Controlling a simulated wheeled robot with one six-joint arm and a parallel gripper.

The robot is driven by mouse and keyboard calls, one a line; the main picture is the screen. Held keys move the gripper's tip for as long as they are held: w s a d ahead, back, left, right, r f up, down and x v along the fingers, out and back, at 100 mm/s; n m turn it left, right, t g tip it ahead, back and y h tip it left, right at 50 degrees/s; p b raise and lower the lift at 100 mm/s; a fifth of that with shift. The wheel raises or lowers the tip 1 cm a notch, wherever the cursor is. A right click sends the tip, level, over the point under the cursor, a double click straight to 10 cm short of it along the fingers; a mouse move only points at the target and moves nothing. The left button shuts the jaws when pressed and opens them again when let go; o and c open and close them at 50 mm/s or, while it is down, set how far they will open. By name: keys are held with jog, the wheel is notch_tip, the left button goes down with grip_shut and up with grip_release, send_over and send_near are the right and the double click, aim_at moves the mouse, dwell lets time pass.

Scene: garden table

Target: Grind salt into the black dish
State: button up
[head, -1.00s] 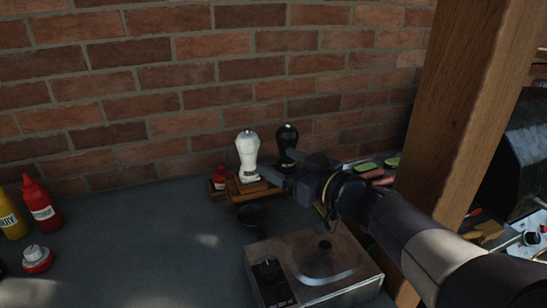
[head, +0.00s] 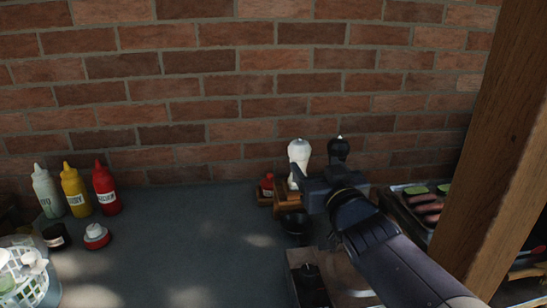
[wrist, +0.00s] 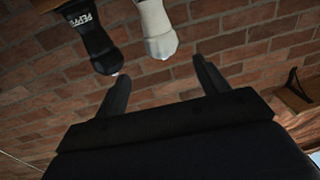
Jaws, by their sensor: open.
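The white mill (head: 299,152) stands upright on a small wooden stand (head: 284,201) by the brick wall. A black mill (head: 338,147) stands to its right; in the wrist view the black mill (wrist: 90,38) carries a pepper label. The black dish (head: 293,223) sits on the table in front of the stand. My gripper (head: 312,178) is open and empty, in front of the mills and covering the lower right of the white one. In the wrist view, the white mill (wrist: 156,28) appears beyond the gap between my fingers (wrist: 162,82). I cannot tell its exact distance.
A small red bottle (head: 267,184) is left of the white mill. Sauce bottles (head: 74,190) and a white basket (head: 30,275) are at left. A wooden post (head: 500,150) rises at right. The middle table is clear.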

aim_at(303, 155)
jog(key=x, duration=0.7)
jog(key=f+x, duration=0.1)
jog(key=x, duration=0.2)
jog(key=shift+w+a, duration=0.2)
jog(key=shift+a, duration=0.1)
